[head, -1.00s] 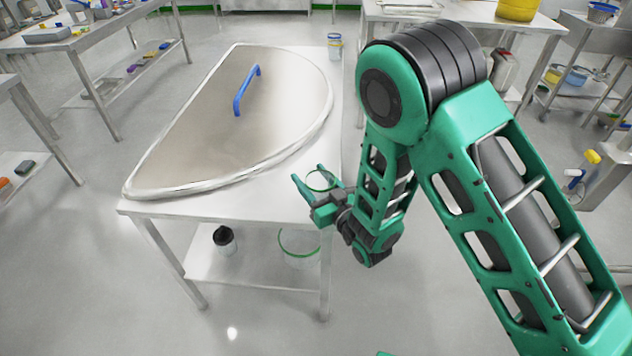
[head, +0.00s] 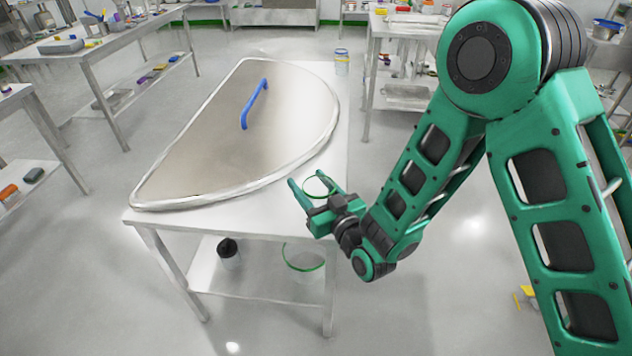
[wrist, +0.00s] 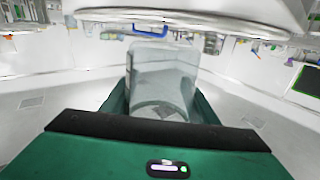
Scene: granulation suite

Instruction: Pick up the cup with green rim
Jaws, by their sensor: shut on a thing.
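The clear cup with green rim (head: 318,187) is between the fingers of my gripper (head: 308,181), over the right front part of the steel table. My gripper is shut on it. In the wrist view the see-through cup (wrist: 162,78) stands roughly upright between the green fingers.
The table (head: 180,222) bears a large half-round steel lid (head: 205,140) with a blue handle (head: 254,103). A small clear jar (head: 341,64) stands at its back right corner. A dark-topped bottle (head: 229,256) and a larger green-rimmed container (head: 304,268) are on its lower shelf.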

